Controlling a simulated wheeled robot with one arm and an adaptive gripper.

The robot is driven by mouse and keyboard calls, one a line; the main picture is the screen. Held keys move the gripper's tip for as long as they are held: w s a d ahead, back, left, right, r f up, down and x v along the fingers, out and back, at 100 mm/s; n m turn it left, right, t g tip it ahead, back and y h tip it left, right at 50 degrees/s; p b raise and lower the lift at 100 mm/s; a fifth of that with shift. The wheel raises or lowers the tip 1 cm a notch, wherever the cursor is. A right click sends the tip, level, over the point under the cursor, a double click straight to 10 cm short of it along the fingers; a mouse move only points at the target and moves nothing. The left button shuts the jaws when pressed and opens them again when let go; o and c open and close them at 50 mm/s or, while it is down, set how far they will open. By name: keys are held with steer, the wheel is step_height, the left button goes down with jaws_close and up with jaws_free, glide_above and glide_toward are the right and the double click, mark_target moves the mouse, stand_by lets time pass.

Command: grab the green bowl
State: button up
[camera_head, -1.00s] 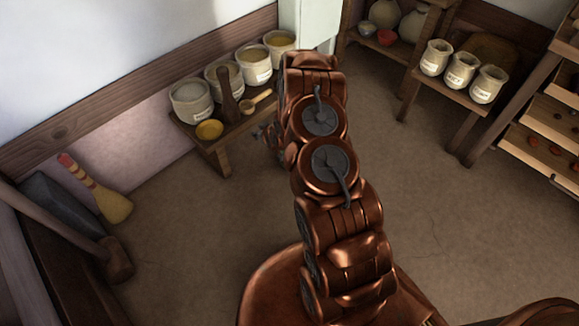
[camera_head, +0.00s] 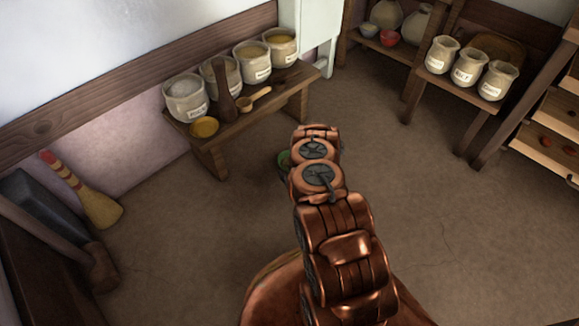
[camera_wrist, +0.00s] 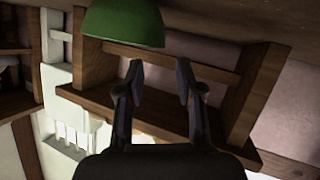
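The green bowl (camera_wrist: 124,22) shows at the top edge of the camera_wrist view, where the room appears upside down. Its rim faces the bottom of the picture and its far side is cut off. My gripper (camera_wrist: 159,68) is open, with its two fingers apart and nothing between them. The bowl lies beyond the fingertips and towards the left finger, not between them.
A smaller stand with three jars (camera_head: 497,80) is at right. A broom (camera_head: 96,208) and mallet (camera_head: 101,268) are at left. The floor between (camera_head: 190,235) is clear.

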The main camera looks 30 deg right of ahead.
steer(key=shift+a+b+x, duration=0.1)
steer(key=shift+b+x, duration=0.85)
steer(key=shift+x, duration=0.8)
steer(key=shift+a+b+x, duration=0.15)
steer(key=shift+b+x, duration=0.8)
steer(key=shift+x, duration=0.85)
steer(key=shift+r, duration=0.2)
steer(key=shift+c, duration=0.4)
jaws_close()
